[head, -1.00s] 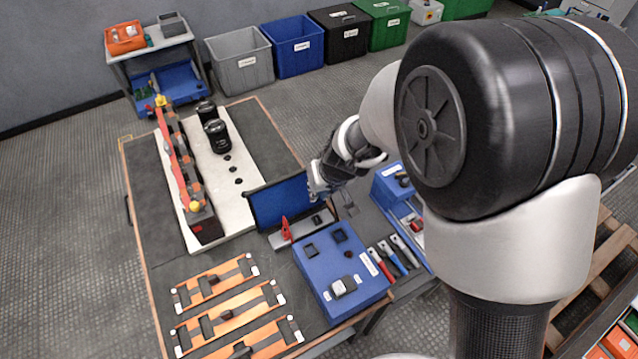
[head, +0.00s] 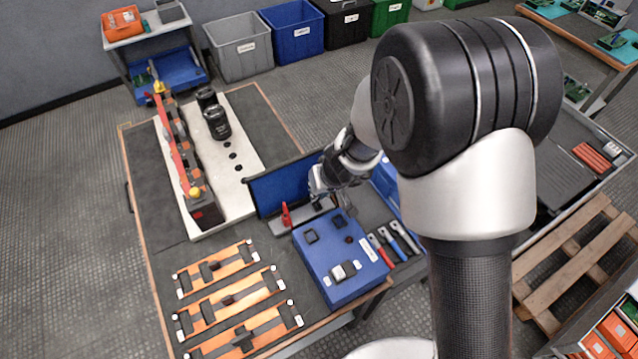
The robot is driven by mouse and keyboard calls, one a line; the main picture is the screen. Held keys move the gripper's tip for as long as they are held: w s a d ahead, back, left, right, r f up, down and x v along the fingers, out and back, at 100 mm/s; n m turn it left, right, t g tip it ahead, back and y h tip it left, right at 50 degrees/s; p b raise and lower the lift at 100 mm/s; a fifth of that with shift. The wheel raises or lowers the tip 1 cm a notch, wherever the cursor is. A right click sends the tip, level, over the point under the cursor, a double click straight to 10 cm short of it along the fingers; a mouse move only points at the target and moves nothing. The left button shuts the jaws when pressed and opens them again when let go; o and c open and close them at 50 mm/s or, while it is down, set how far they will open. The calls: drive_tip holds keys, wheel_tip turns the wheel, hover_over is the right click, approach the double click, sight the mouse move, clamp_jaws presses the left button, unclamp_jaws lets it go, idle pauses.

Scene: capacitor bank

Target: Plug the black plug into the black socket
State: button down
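My gripper (head: 335,200) hangs over the back edge of a blue box (head: 372,283), beside a blue upright panel (head: 283,190). Its fingers are small and partly hidden, so I cannot tell whether they are open or hold anything. The box top has a black square fitting (head: 311,236) on the left, another black fitting (head: 339,221) near the back, and a small round black piece (head: 349,240). A grey and black block (head: 343,271) sits nearer the front. I cannot tell which of the black pieces is the plug and which is the socket.
A red clamp (head: 287,215) stands left of my gripper. Pliers-like tools (head: 390,243) lie right of the box. Several orange frames (head: 230,297) lie at the front left. A white board (head: 240,150) carries black cylinders (head: 216,122). Dark table surface lies bare around the board.

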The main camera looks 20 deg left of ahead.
drive_tip(key=shift+f, duration=1.6)
drive_tip(key=shift+f, duration=0.35)
drive_tip(key=c, duration=1.5)
unclamp_jaws()
drive_tip(key=shift+c, duration=0.2)
drive_tip(key=v, duration=1.2)
drive_tip(key=shift+d, duration=0.2)
drive_tip(key=s+d+r+m, duration=0.1)
drive_tip(key=d+r, duration=0.5)
drive_tip(key=r, duration=0.4)
drive_tip(key=s+d+r+m+h, duration=0.1)
drive_tip(key=s+d+r+m, duration=0.1)
drive_tip(key=s+d, duration=0.3)
drive_tip(key=s+d+r+m+t+h, duration=0.1)
drive_tip(key=s+d+r, duration=0.3)
drive_tip(key=d, duration=0.5)
drive_tip(key=s+d+r+m+h, duration=0.1)
drive_tip(key=s+d+r+m, duration=0.2)
drive_tip(key=s+d, duration=0.4)
drive_tip(key=shift+r+t+h, duration=0.25)
drive_tip(key=shift+t+h, duration=0.15)
